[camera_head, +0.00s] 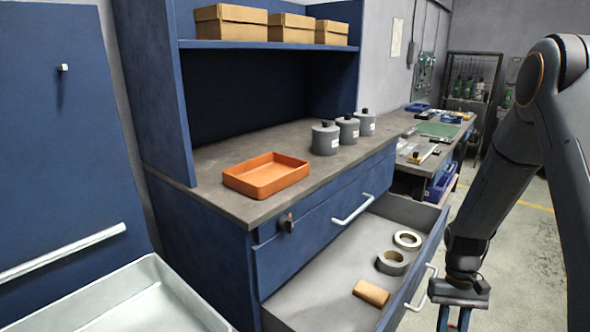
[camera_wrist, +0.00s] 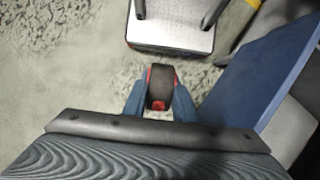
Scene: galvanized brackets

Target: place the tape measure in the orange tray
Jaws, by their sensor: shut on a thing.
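The tape measure (camera_wrist: 160,88), dark with red ends, is between the blue fingers of my gripper (camera_wrist: 160,97) in the wrist view. The fingers are shut on its two sides, and it is above the floor. In the head view my gripper (camera_head: 453,319) is at the bottom right, outside the open drawer's front; its fingertips are cut off and the tape measure does not show. The orange tray (camera_head: 268,176) is empty on the grey worktop, left of and well behind my gripper.
The open drawer (camera_head: 325,272) holds two tape rolls (camera_head: 392,262) and a brown block (camera_head: 371,292). Three grey canisters (camera_head: 325,139) stand right of the tray. A shelf with cardboard boxes (camera_head: 230,23) overhangs the worktop. A pale metal tray (camera_head: 130,300) is at bottom left.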

